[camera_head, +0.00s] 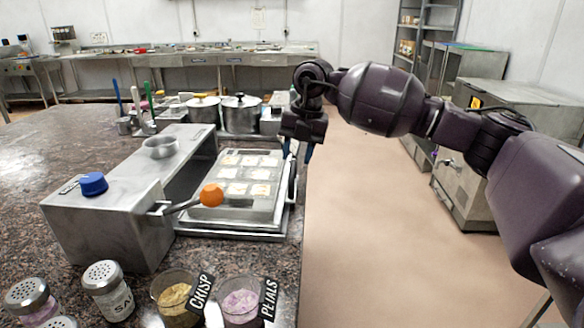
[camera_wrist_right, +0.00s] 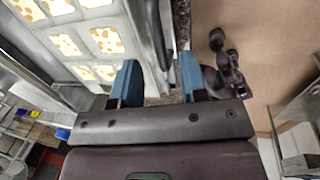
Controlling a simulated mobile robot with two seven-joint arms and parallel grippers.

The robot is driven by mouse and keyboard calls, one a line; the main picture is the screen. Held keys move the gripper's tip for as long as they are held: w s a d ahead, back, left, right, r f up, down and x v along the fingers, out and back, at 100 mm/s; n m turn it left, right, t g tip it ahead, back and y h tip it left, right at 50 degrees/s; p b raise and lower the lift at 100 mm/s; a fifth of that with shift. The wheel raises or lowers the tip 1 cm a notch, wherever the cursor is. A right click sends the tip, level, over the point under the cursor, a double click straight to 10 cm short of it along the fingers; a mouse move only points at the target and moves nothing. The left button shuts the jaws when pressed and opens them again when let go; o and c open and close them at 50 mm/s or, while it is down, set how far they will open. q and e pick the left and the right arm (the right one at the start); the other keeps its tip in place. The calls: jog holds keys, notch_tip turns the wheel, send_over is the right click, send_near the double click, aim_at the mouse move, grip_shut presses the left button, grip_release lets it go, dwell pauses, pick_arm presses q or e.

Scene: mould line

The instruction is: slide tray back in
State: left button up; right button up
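The metal tray (camera_head: 284,208) lies on the granite counter with several pale square pieces on a light plate. It projects to the right from under a grey metal press housing (camera_head: 110,215), close to the counter's right edge. In the right wrist view the tray's dark rim (camera_wrist_right: 152,32) runs beside and toward the gap between the fingers. My right gripper (camera_head: 297,152) hangs over the tray's far right corner, with its blue fingers pointing down. The fingers are apart in the right wrist view (camera_wrist_right: 160,78); whether the rim lies between them is unclear. My left gripper is out of view.
A lever with an orange ball (camera_head: 212,195) reaches over the tray from the housing. A blue knob (camera_head: 93,184) and a metal bowl (camera_head: 160,147) sit on top. Jars and labelled cups (camera_head: 240,303) stand in front, pots (camera_head: 241,113) behind. Open floor lies right.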

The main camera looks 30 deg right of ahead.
aim_at(293, 170)
jog(key=shift+w+a+f+b, duration=0.1)
jog(key=shift+a+f+b, duration=0.05)
jog(key=shift+f, duration=0.7)
jog(key=shift+w+a+f+b, duration=0.1)
jog(key=shift+a+f+b, duration=0.05)
jog(key=shift+f, duration=0.7)
jog(key=shift+c, duration=0.2)
grip_shut()
